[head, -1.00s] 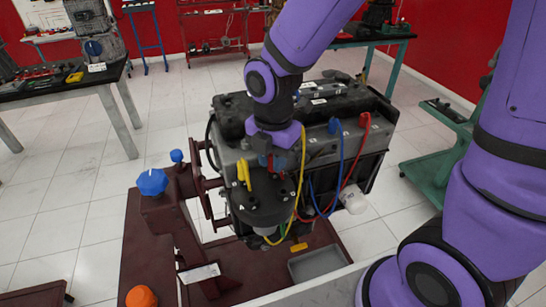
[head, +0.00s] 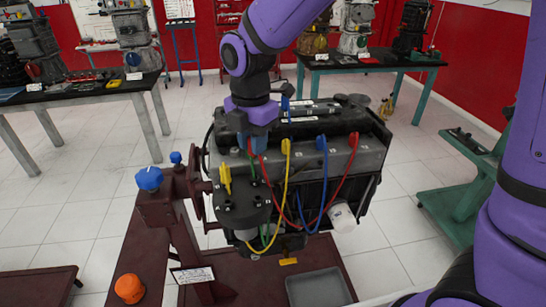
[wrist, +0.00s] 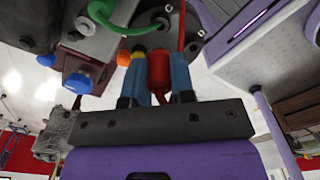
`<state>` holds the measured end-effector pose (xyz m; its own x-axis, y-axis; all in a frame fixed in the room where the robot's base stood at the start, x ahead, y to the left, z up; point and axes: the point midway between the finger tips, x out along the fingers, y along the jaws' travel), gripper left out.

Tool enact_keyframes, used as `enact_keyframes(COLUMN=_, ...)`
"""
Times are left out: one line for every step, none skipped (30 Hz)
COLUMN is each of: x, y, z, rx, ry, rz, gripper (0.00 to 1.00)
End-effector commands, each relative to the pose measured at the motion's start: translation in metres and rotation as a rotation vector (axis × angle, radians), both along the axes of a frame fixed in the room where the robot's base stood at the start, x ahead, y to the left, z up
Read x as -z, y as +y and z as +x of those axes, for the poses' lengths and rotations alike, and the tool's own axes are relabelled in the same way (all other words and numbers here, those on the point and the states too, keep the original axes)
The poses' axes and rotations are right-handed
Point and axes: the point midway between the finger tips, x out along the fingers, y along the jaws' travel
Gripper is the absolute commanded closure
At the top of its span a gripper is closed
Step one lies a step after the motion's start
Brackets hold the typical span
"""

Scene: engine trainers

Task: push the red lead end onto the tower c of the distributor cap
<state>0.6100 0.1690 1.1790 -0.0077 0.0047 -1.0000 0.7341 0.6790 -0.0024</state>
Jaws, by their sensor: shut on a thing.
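My gripper (head: 259,148) is shut on the red lead end (wrist: 158,70), which shows as a red boot between the blue fingers in the wrist view. In the head view the gripper is above the back right side of the dark distributor cap (head: 240,214), and the fingers largely hide the red lead end. The red lead (head: 339,187) loops from the engine's right side up to the gripper. A yellow lead end (head: 225,175) stands on the cap's left. Tower c is not clearly readable, and I cannot tell whether the red end touches a tower.
Yellow (head: 285,180), blue (head: 323,180) and green (head: 267,180) leads hang close around the cap and gripper. The engine block (head: 360,155) stands behind. A blue knob (head: 149,178) is on the stand at left. A grey tray (head: 318,289) lies below.

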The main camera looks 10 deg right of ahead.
Motion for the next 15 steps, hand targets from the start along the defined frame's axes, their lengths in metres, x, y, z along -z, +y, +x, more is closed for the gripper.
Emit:
enact_keyframes(x=-0.003, y=0.005, z=0.003, rx=-0.004, ry=-0.001, rz=0.001, gripper=1.00)
enact_keyframes(x=-0.004, y=0.006, z=0.003, rx=-0.005, ry=-0.001, rz=0.001, gripper=1.00)
enact_keyframes(x=-0.005, y=0.007, z=0.004, rx=-0.005, ry=0.000, rz=0.000, gripper=1.00)
enact_keyframes(x=-0.005, y=0.008, z=0.004, rx=-0.005, ry=0.001, rz=-0.001, gripper=1.00)
enact_keyframes(x=-0.004, y=0.008, z=0.005, rx=-0.005, ry=0.001, rz=-0.001, gripper=1.00)
enact_keyframes(x=-0.003, y=0.008, z=0.005, rx=-0.005, ry=0.001, rz=-0.001, gripper=1.00)
enact_keyframes(x=-0.001, y=0.008, z=0.005, rx=-0.005, ry=0.001, rz=-0.001, gripper=1.00)
enact_keyframes(x=0.001, y=0.008, z=0.005, rx=-0.005, ry=0.001, rz=-0.001, gripper=1.00)
enact_keyframes(x=0.003, y=0.008, z=0.005, rx=-0.005, ry=0.001, rz=-0.001, gripper=1.00)
enact_keyframes(x=0.006, y=0.008, z=0.005, rx=-0.005, ry=0.002, rz=-0.002, gripper=1.00)
enact_keyframes(x=0.008, y=0.008, z=0.005, rx=-0.005, ry=0.002, rz=-0.002, gripper=1.00)
enact_keyframes(x=0.012, y=0.008, z=0.005, rx=-0.005, ry=0.001, rz=-0.001, gripper=1.00)
enact_keyframes(x=0.014, y=0.008, z=0.005, rx=-0.004, ry=0.001, rz=-0.001, gripper=1.00)
enact_keyframes(x=0.017, y=0.008, z=0.005, rx=-0.004, ry=0.001, rz=-0.001, gripper=1.00)
enact_keyframes(x=0.020, y=0.007, z=0.005, rx=-0.004, ry=0.001, rz=-0.001, gripper=1.00)
